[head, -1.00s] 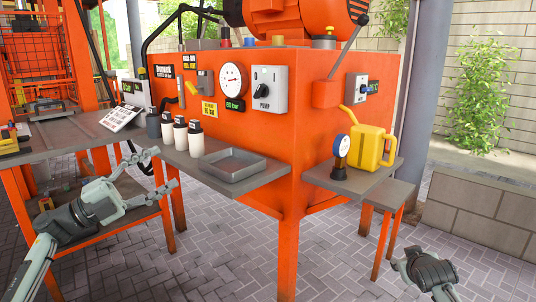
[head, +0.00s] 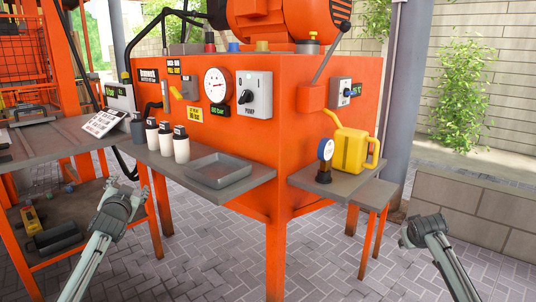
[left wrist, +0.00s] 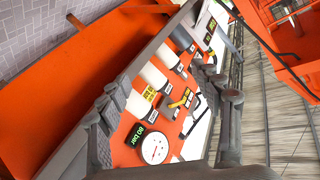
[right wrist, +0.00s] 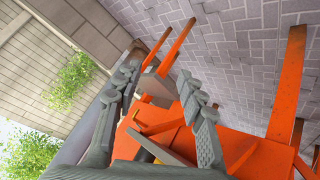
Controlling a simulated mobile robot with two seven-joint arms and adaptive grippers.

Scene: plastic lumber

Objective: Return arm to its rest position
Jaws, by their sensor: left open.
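My left gripper (head: 123,197) is at the lower left in the head view, in front of the orange machine's shelf and apart from it. In the left wrist view its fingers (left wrist: 168,108) are spread with nothing between them. My right gripper (head: 425,230) is at the lower right in the head view, over the paving and right of the small shelf. In the right wrist view its fingers (right wrist: 155,88) stand apart and appear empty.
The orange machine (head: 240,150) fills the middle. Its shelf holds white bottles (head: 166,140) and a grey tray (head: 217,171). A yellow can (head: 350,148) and blue gauge (head: 325,155) stand on the right shelf. A grey table (head: 60,140) is left. Paving in front is clear.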

